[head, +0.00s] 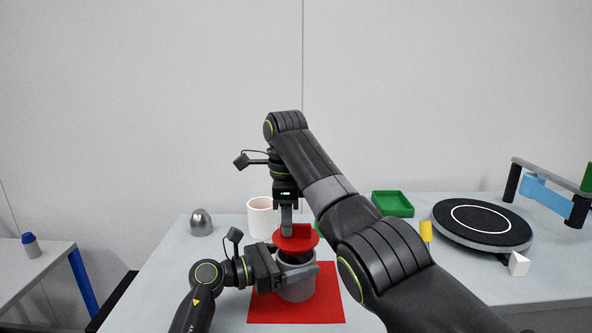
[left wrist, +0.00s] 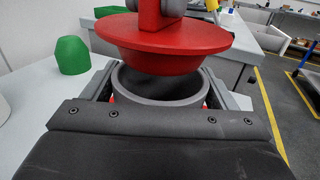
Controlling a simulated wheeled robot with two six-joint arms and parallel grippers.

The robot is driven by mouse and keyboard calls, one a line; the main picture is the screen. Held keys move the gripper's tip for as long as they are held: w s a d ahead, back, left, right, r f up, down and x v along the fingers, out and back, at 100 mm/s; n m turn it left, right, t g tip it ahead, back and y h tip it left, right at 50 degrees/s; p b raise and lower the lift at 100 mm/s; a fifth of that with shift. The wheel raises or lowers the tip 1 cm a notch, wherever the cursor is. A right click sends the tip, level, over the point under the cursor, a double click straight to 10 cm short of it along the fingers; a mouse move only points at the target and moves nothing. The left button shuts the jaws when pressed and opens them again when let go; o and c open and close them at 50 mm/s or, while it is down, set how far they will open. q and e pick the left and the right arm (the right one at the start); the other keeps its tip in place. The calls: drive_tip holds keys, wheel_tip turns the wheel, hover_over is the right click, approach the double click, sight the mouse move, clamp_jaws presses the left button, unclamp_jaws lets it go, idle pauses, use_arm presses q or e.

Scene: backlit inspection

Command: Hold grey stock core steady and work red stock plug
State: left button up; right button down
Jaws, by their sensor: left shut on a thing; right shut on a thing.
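The grey stock core (head: 297,288) stands upright on a red mat (head: 326,309), its round mouth facing up. My left gripper (head: 294,279) is shut around it from the left. In the left wrist view the core (left wrist: 150,102) sits between the two fingers, with its dark hollow visible. The red stock plug (head: 296,240) is a wide flanged disc with a narrower lower part. My right gripper (head: 287,226) comes from above and is shut on its top. In the left wrist view the plug (left wrist: 165,45) hangs over the core's mouth, slightly tilted; whether it touches is unclear.
A white mug (head: 260,217) and a silver dome (head: 200,222) stand behind. A green tray (head: 392,205), a yellow block (head: 426,231), a black turntable (head: 481,222) and a white block (head: 519,264) are at the right. The table's left front is mostly clear.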

use_arm(q)
drive_tip(key=shift+f, duration=0.25)
use_arm(e)
drive_tip(key=shift+r, duration=0.8)
drive_tip(key=shift+r, duration=0.35)
use_arm(q)
drive_tip(key=o, duration=1)
drive_tip(key=shift+w, duration=0.1)
use_arm(e)
drive_tip(key=shift+f, duration=0.1)
use_arm(q)
drive_tip(key=shift+o, duration=0.2)
drive_tip(key=shift+r, duration=0.1)
